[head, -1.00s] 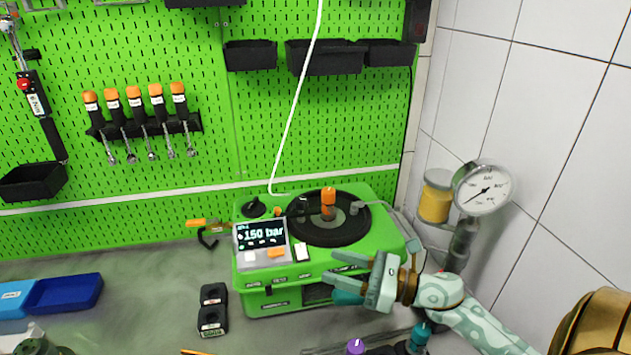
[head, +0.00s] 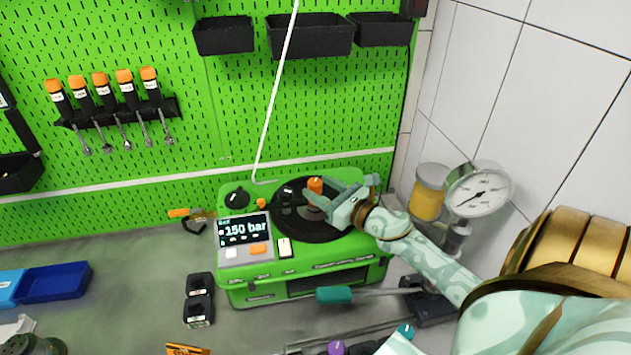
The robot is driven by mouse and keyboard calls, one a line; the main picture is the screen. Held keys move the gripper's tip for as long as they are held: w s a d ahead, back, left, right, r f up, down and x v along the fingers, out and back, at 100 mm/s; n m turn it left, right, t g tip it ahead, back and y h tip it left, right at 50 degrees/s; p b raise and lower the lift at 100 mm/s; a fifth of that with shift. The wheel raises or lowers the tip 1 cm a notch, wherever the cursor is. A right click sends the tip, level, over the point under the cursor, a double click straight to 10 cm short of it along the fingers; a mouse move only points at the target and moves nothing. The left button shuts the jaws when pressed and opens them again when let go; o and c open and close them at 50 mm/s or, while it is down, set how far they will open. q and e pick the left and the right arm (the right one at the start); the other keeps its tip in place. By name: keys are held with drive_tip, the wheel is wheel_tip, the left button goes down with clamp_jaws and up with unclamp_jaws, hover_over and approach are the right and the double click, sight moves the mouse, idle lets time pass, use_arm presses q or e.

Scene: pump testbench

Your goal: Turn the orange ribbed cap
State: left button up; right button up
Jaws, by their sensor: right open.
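The orange ribbed cap (head: 315,186) stands upright on the black round top of the green pump tester (head: 232,287). My right gripper (head: 340,194) reaches in from the right, its jaws open and pointing left at the cap. One finger lies in front of the cap's lower part and the other is behind and to the right. I cannot tell whether either finger touches the cap. The display (head: 243,229) reads 150 bar. My left gripper is not in view.
A pressure gauge (head: 478,194) and a yellow-filled jar (head: 428,199) stand to the right by the tiled wall. A white hose (head: 275,92) hangs down behind the tester. A teal-handled tool (head: 334,295) lies in front. Black blocks (head: 199,300) and a blue tray (head: 55,283) are left.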

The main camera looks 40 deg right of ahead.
drive_tip(key=shift+w+a, duration=0.25)
drive_tip(key=shift+w, duration=0.85)
drive_tip(key=c, duration=1)
drive_tip(key=shift+o, duration=0.2)
drive_tip(key=shift+m+h+p, duration=0.3)
drive_tip(key=shift+h, duration=0.2)
